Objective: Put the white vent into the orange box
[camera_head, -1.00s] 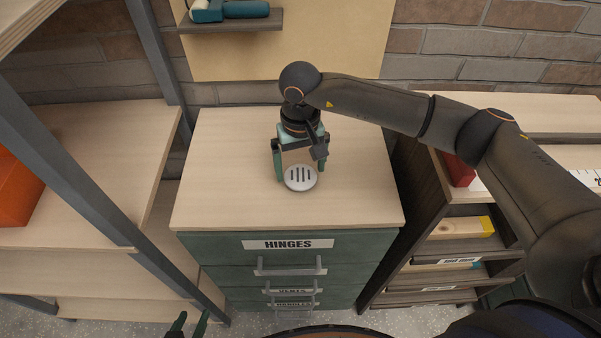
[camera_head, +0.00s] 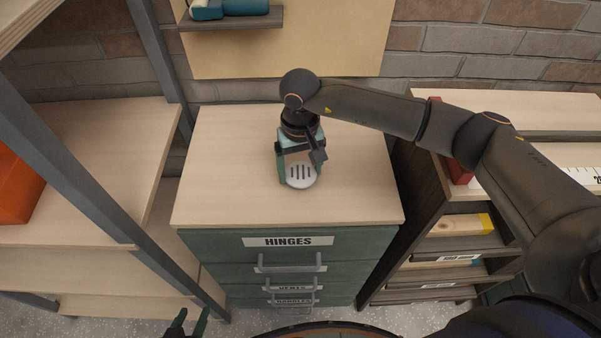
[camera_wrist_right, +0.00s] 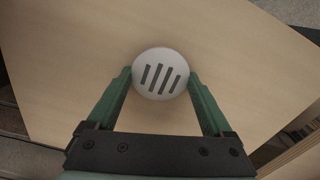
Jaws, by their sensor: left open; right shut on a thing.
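The white vent (camera_head: 301,174) is a round disc with several dark slots, on top of the drawer cabinet (camera_head: 235,200). My right gripper (camera_head: 299,166) comes down over it from above and is shut on it. The right wrist view shows the vent (camera_wrist_right: 161,74) between the two green fingers of my right gripper (camera_wrist_right: 161,88). I cannot tell whether the vent still touches the cabinet top. The orange box (camera_head: 17,188) is on the shelf at the left, cut off by the picture edge. My left gripper (camera_head: 187,326) is open and empty at the bottom edge, low in front of the shelf.
A grey shelf post (camera_head: 85,185) stands between the cabinet and the orange box. A small wall shelf (camera_head: 232,20) with teal items hangs behind. A drawer rack (camera_head: 440,215) with a red item (camera_head: 459,171) is at right. Most of the cabinet top is clear.

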